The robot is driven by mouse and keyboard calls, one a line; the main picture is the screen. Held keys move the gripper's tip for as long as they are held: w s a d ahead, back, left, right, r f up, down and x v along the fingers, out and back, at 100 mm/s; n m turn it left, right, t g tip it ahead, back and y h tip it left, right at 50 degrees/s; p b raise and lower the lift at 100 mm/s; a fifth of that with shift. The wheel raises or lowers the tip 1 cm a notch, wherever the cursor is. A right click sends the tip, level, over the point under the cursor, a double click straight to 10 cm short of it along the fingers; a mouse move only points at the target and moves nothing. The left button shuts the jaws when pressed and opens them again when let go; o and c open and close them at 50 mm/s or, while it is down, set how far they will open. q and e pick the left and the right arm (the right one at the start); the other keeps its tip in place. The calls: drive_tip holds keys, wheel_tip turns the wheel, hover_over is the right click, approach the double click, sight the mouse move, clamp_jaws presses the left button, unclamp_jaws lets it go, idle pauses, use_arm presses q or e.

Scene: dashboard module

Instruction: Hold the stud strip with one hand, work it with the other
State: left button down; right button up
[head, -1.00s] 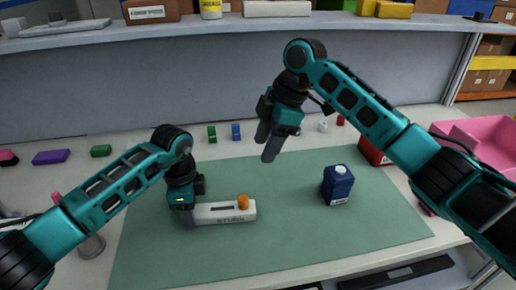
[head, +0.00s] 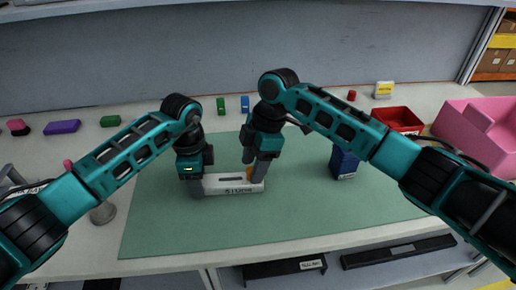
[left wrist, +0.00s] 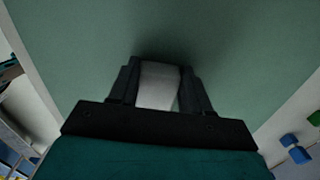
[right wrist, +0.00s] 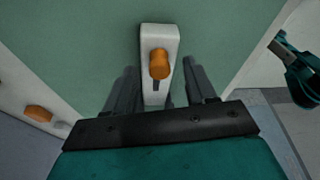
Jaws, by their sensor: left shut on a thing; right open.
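The stud strip (head: 226,186) is a white bar with dark lettering and a slot, lying on the green mat (head: 300,215). My left gripper (head: 196,190) is shut on its left end, and the left wrist view shows the white end (left wrist: 158,85) between the fingers. An orange knob (right wrist: 159,63) stands on the strip near its right end. My right gripper (head: 254,172) is over that end, its fingers open on either side of the strip. In the right wrist view the knob lies a little beyond the fingertips (right wrist: 160,82). In the head view my right fingers partly hide the knob.
A red tray (head: 398,119) and a pink bin (head: 478,125) are at the right. Small green and blue blocks (head: 245,104) lie behind the mat. The front of the mat is clear.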

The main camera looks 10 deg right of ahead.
use_arm(q)
drive_tip(key=shift+f, duration=0.2)
use_arm(e)
drive_tip(key=shift+a+f, duration=0.1)
drive_tip(key=shift+f, duration=0.2)
drive_tip(key=shift+c, duration=0.4)
clamp_jaws()
drive_tip(key=shift+r, duration=0.15)
drive_tip(key=shift+r, duration=2.95)
use_arm(q)
drive_tip(key=shift+c, duration=2.1)
unclamp_jaws()
drive_tip(key=shift+r, duration=0.1)
